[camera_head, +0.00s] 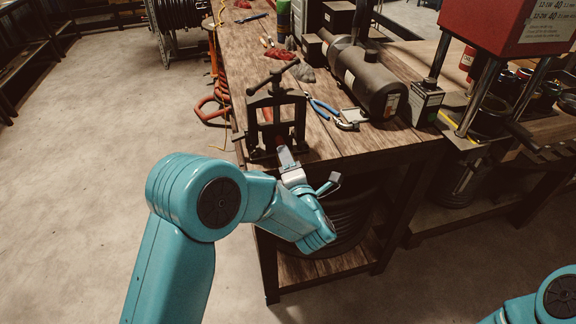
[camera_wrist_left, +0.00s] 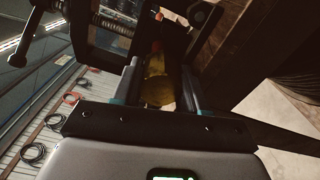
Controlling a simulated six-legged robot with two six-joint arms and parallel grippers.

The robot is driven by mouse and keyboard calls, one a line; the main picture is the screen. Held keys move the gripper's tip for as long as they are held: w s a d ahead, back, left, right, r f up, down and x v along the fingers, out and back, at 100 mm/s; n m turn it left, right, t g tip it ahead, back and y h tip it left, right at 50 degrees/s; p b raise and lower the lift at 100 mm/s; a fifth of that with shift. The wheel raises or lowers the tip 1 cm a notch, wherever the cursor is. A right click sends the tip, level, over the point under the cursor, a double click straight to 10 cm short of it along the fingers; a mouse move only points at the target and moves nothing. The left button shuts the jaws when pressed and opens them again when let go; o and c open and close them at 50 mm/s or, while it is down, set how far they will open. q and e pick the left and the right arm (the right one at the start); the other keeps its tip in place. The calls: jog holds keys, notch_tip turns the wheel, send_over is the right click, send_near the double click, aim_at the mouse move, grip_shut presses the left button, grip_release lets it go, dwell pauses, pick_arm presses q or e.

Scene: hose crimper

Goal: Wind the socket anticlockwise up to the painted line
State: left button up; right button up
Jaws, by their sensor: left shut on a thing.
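A dark vise (camera_head: 276,115) stands at the near end of the wooden workbench, and its frame also fills the top of the left wrist view (camera_wrist_left: 100,30). A yellow-brown, brass-like socket (camera_wrist_left: 158,88) lies between the fingers in the left wrist view. My left gripper (camera_head: 287,157) reaches the vise from the front and is shut on the socket (camera_wrist_left: 160,75). In the head view the gripper and the vise mostly hide the socket. I cannot make out a painted line. My right gripper is out of view; only part of the right arm shows at lower right.
Blue-handled pliers (camera_head: 322,108) lie on the workbench (camera_head: 350,147) right of the vise. A dark cylindrical machine (camera_head: 368,82) stands behind them. A red press (camera_head: 500,25) stands at the right. An orange hose (camera_head: 207,108) hangs at the bench's left edge. The floor at left is clear.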

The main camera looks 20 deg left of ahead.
pick_arm(q)
jog(key=n, duration=0.4)
jog(key=shift+n, duration=0.4)
jog(key=n, duration=0.4)
jog(key=shift+f+n, duration=0.1)
jog(key=shift+n, duration=0.3)
jog(key=n, duration=0.4)
jog(key=shift+d+n, duration=0.1)
jog(key=shift+n, duration=0.2)
jog(key=n, duration=0.3)
jog(key=shift+n, duration=0.3)
jog(key=o, duration=0.9)
jog(key=shift+s+d, duration=0.1)
jog(key=shift+s, duration=0.1)
